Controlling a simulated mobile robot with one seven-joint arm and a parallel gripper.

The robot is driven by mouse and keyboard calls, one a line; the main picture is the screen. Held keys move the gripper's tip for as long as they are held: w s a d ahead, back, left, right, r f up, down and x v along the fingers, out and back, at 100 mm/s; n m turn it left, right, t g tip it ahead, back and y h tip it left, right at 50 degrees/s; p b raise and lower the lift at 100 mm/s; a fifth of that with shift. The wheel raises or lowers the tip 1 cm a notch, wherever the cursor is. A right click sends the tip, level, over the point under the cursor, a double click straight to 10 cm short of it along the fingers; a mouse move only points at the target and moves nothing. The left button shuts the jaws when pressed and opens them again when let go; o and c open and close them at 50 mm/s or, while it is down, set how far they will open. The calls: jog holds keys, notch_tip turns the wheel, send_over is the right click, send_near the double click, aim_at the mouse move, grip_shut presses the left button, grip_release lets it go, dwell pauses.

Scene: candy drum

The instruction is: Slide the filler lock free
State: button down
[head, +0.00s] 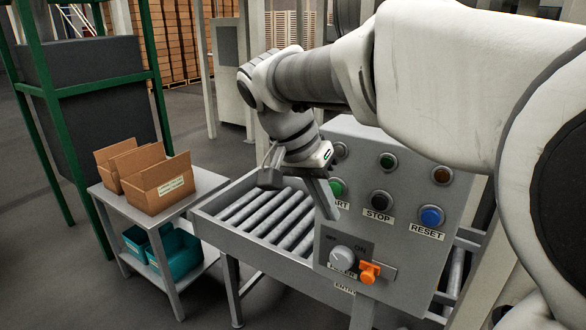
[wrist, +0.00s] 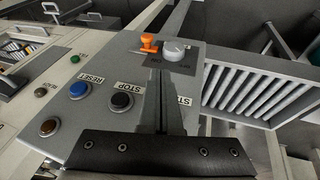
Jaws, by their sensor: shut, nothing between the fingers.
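The orange lock (head: 369,272) sits on the lower part of the grey control panel, just right of the pale filler knob (head: 342,258). The knob lies between OFF and ON marks. In the wrist view the orange lock (wrist: 148,42) and the knob (wrist: 174,50) show upside down, beyond my fingertips. The lock appears to be at the left end of a pale plate or slot. My gripper (head: 327,205) is shut and empty, in front of the panel near the START button, above and left of the knob. Its fingers (wrist: 162,85) partly cover the START label.
The panel (head: 408,262) carries a STOP button (head: 381,201), a blue RESET button (head: 432,216) and several others close to my gripper. A roller conveyor (head: 265,215) runs at the left. Open cartons (head: 158,190) stand on a side table.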

jog(key=shift+f, duration=0.1)
dwell(0.3)
send_near(374, 265)
notch_tip(374, 265, down, 3)
jog(key=w+a, duration=0.1)
jog(key=a, duration=0.2)
jog(key=shift+s+d+f, duration=0.25)
jog(key=shift+d+f, duration=0.3)
jog(key=shift+s+d+f, duration=0.25)
jog(key=shift+d+f, duration=0.3)
jog(key=shift+f, duration=0.05)
jog(key=shift+s+d+f, duration=0.2)
jog(key=shift+d+f, duration=0.15)
jog(key=shift+f, duration=0.1)
jog(key=s+d, duration=0.1)
jog(key=s+d+b, duration=0.1)
jog(key=shift+d, duration=0.35)
jog(key=shift+w+r, duration=0.1)
jog(key=shift+r, duration=0.05)
